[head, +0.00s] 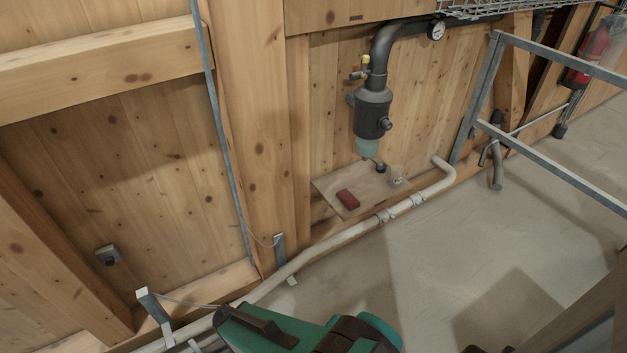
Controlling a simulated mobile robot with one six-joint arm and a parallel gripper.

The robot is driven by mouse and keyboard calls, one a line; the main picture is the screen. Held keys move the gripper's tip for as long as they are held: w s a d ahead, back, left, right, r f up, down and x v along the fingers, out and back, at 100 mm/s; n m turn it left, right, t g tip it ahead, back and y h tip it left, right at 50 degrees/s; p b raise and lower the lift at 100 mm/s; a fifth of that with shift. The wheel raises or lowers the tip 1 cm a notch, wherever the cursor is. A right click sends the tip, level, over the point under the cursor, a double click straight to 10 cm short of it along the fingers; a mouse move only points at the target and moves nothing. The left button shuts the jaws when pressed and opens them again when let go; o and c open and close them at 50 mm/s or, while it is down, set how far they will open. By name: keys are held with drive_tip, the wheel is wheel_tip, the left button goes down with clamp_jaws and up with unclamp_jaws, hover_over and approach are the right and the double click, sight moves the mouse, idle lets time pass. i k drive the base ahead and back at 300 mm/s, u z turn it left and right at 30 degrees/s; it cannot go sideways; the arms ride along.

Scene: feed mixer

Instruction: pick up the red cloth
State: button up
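The red cloth (347,199) shows as a small, dark red, block-like folded piece. It lies flat near the front left part of a low wooden shelf board (326,184) against the plank wall. Nothing covers it, and nothing touches it from above. My gripper's fingers do not show in the head view, so I cannot see whether they are open or shut.
A clear cup (397,174) and a small dark item (381,168) share the shelf. A dark filter unit (373,112) hangs above it. A pale pipe (340,238) runs along the shelf's front. A metal railing (560,166) stands right. Concrete floor (440,240) in front is open.

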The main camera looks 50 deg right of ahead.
sight(344, 196)
drive_tip(key=z, duration=4.75)
drive_tip(key=i, duration=0.1)
drive_tip(key=u, duration=2.95)
drive_tip(key=k, duration=0.6)
drive_tip(key=u, duration=0.05)
drive_tip(key=i, duration=0.55)
drive_tip(key=z, duration=0.1)
